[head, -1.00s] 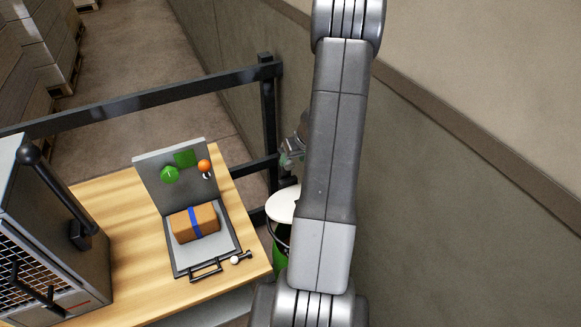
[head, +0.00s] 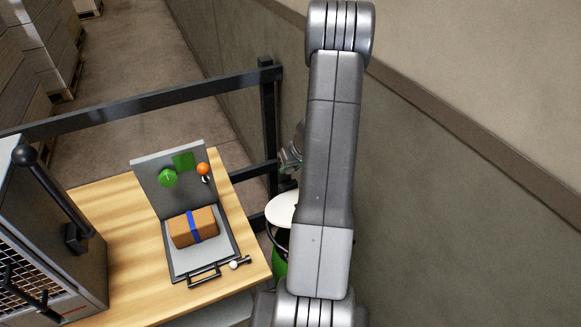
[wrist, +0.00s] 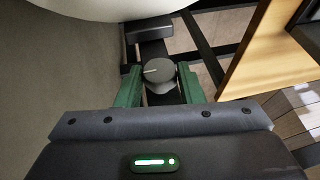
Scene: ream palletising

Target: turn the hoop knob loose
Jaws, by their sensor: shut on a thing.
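The hoop knob (wrist: 160,72) is a round dark grey knob with a pale line on its face, seen in the wrist view. My gripper (wrist: 159,86) has its two green fingers on either side of the knob and is shut on it. A white round lid (head: 281,208) tops a green drum (head: 280,262) beside the table in the head view, partly hidden behind my arm. The pale rounded underside or edge at the top of the wrist view may be this lid. The knob and fingertips are hidden in the head view.
A wooden table (head: 110,205) stands left of the drum. It holds a tilted grey panel with a green knob (head: 168,178), a brown parcel (head: 193,227) with a blue band, and a caged machine (head: 60,250). A dark rail (head: 150,97) runs behind; a wall is close on the right.

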